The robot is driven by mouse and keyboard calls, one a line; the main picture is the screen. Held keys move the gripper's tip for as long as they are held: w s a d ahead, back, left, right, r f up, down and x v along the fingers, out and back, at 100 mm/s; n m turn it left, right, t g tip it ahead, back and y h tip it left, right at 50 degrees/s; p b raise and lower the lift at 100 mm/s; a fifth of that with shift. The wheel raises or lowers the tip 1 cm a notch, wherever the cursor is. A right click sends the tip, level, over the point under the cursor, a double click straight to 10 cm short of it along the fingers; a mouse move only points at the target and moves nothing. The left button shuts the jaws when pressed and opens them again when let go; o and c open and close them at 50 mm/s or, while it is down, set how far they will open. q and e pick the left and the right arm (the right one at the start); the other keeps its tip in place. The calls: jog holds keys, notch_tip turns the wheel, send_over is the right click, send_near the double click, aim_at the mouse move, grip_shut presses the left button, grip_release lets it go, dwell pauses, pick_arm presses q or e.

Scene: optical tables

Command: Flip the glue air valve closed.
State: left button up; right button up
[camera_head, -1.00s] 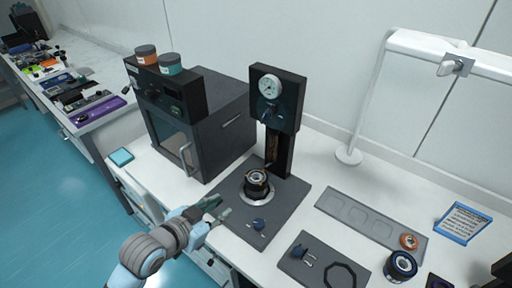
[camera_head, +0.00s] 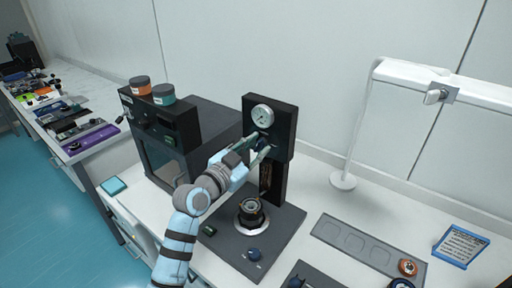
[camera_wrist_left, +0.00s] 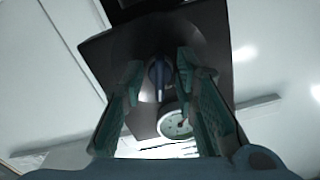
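The glue air valve has a small dark blue lever (camera_wrist_left: 158,74) on a black panel (camera_wrist_left: 208,48), which is the head of a stand. In the head view the panel (camera_head: 283,118) carries a round white gauge (camera_head: 262,116) above the valve. The gauge also shows in the wrist view (camera_wrist_left: 175,122). My left gripper (camera_head: 264,145) is at the front of the panel. Its two green fingers (camera_wrist_left: 160,68) are spread, one on each side of the lever, with visible gaps. In the head view the fingers partly hide the valve. My right gripper is not in view.
The stand's grey base plate (camera_head: 279,240) holds a round metal fixture (camera_head: 250,212) and a blue knob (camera_head: 254,254). A dark oven-like box (camera_head: 205,122) with two jars (camera_head: 163,94) on top stands left. A white lamp (camera_head: 343,180) and a grey tray (camera_head: 362,246) are at right.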

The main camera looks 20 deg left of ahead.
pick_arm(q)
jog(key=shift+c, duration=0.3)
grip_shut()
jog(key=shift+r+n+p, duration=0.15)
jog(key=shift+n+p, duration=0.6)
jog(key=shift+n, duration=1.25)
jog(key=shift+o, duration=0.3)
grip_release()
jog(key=shift+f, duration=0.2)
jog(key=v, duration=1.2)
